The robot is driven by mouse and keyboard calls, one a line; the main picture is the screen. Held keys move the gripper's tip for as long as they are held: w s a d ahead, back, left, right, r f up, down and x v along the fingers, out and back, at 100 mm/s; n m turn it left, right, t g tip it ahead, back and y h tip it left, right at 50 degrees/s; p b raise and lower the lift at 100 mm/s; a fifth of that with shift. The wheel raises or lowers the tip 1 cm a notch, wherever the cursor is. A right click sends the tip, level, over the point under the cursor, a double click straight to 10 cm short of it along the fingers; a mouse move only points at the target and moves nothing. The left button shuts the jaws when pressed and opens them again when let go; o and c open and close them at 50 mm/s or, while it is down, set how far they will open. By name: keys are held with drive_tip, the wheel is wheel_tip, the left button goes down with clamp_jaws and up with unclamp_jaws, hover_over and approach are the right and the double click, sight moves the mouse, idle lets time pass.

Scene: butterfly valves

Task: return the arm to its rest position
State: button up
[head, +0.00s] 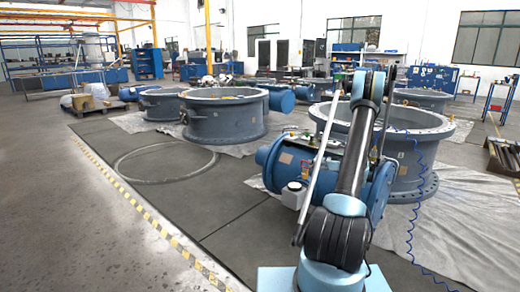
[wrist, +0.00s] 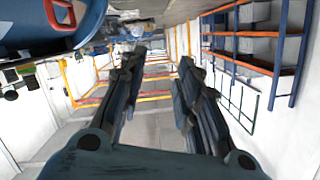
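My arm (head: 352,165) rises from its light-blue base at the bottom right of the head view. Its dark link climbs to a bent elbow (head: 370,85) near the top. I cannot make out my gripper in the head view. In the wrist view my gripper (wrist: 161,62) shows its two dark fingers spread apart, with nothing between them. Behind the arm, in the head view, lies a blue cylindrical actuator (head: 375,190) beside a large grey valve ring (head: 408,165). The arm hides part of both.
Another grey valve ring (head: 225,120) stands left of centre, and a thin metal ring (head: 165,163) lies flat on the floor. The floor at left is clear beyond the yellow-striped line (head: 140,208). In the wrist view, a blue-and-orange rack (wrist: 258,62) appears at right and a blue body (wrist: 30,25) at upper left.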

drive_tip(key=s+a+r+m+g+h, duration=0.1)
drive_tip(key=s+a+r+g+h, duration=0.15)
drive_tip(key=s+a+r, duration=0.65)
drive_tip(key=s+a+r+m+g+h, duration=0.1)
drive_tip(key=s+a+r, duration=0.2)
drive_tip(key=s, duration=0.4)
drive_tip(key=s+a+r+m+g+h, duration=0.1)
drive_tip(key=s+a+r+g+h, duration=0.15)
drive_tip(key=s, duration=0.45)
drive_tip(key=s+d+f+m+h, duration=0.1)
drive_tip(key=s+f+h, duration=0.2)
drive_tip(key=s, duration=1.2)
drive_tip(key=s+d+f+m+g+h, duration=0.1)
drive_tip(key=s+d+f+m+h, duration=0.1)
drive_tip(key=s, duration=1.4)
drive_tip(key=shift+s+d+f+h, duration=0.2)
drive_tip(key=shift+s+f+h, duration=0.05)
drive_tip(key=shift+f+h, duration=0.3)
drive_tip(key=shift+w, duration=0.1)
drive_tip(key=shift+w+f, duration=0.15)
drive_tip(key=shift+w, duration=0.2)
